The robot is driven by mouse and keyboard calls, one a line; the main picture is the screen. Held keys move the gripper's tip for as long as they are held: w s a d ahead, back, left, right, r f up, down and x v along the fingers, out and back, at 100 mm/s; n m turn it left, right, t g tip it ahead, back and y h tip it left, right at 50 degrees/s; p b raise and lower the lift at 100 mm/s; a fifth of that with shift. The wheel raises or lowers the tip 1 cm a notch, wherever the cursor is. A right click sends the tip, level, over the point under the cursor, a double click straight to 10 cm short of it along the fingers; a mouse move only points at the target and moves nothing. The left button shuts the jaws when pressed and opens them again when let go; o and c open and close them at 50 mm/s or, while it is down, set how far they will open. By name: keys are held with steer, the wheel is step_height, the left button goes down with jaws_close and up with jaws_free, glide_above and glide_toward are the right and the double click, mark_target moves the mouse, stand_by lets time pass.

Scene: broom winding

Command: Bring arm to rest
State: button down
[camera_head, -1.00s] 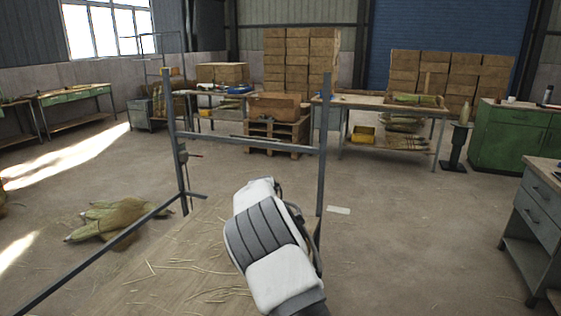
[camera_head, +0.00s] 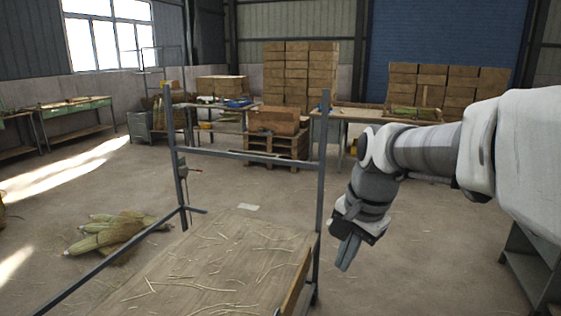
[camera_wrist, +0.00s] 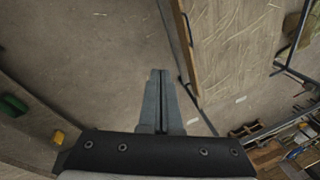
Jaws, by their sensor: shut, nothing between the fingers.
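My gripper (camera_head: 346,252) hangs from the folded arm at the right of the head view, beside the right post of the bench frame. Its fingers point down and are shut with nothing between them. The shut fingers also show in the wrist view (camera_wrist: 158,100), above bare concrete floor. The wooden bench top (camera_head: 205,262), strewn with loose straw, lies to the left of the gripper. In the wrist view its straw-covered top (camera_wrist: 235,50) is at the upper right, apart from the fingers.
A grey metal frame (camera_head: 250,157) rises at the far end of the bench. Corn-like straw bundles (camera_head: 115,235) lie on the floor at left. A pallet with a box (camera_head: 275,140) and worktables stand at the back. Open floor (camera_head: 430,260) lies right of the gripper.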

steer(key=s+d+n+t+h+p, duration=0.1)
steer(key=s+d+n+t, duration=0.1)
steer(key=s+n, duration=0.7)
steer(key=shift+s+d+r+t, duration=0.25)
steer(key=shift+s+t, duration=0.35)
steer(key=shift+s, duration=3)
